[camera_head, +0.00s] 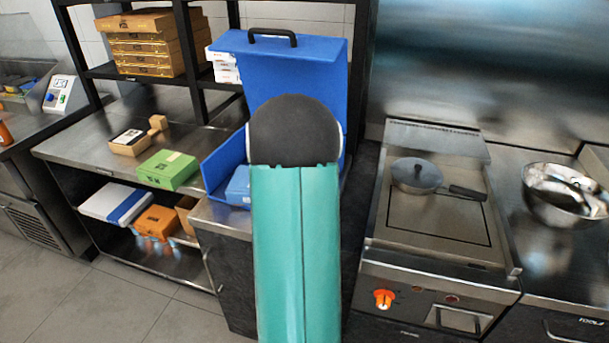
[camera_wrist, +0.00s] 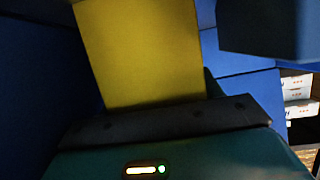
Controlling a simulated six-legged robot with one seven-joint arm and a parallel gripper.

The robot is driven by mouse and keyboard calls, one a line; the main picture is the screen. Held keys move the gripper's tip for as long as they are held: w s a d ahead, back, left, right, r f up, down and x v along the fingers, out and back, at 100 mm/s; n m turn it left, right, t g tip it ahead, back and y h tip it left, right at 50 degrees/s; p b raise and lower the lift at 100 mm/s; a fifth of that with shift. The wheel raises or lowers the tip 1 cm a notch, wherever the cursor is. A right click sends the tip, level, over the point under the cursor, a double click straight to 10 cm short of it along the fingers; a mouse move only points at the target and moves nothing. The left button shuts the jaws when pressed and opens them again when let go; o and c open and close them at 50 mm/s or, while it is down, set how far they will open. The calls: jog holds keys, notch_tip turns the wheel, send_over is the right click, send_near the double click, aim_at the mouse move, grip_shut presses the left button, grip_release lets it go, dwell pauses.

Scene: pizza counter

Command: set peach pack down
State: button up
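A yellow pack (camera_wrist: 145,55) stands right in front of my gripper's dark palm in the wrist view, lined up with it. No pack is clearly peach-coloured; this yellow one may be the peach pack, but I cannot tell. The fingertips do not show, so I cannot see whether they grip it. In the head view my arm reaches into the open blue box (camera_head: 222,165), and its dark rounded joint hides the gripper and the yellow pack. A small blue pack (camera_head: 238,187) lies in the box at left.
The box's raised lid (camera_head: 325,55) stands behind my arm. A green box (camera_head: 168,170) and an open cardboard box (camera_head: 128,142) sit on the steel counter at left.

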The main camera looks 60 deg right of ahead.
jog(key=shift+o, duration=0.6)
jog(key=shift+r, duration=0.25)
jog(key=w+v, duration=0.1)
jog(key=v, duration=1.1)
jog(key=shift+s, duration=0.45)
jog(key=shift+w+a, duration=0.1)
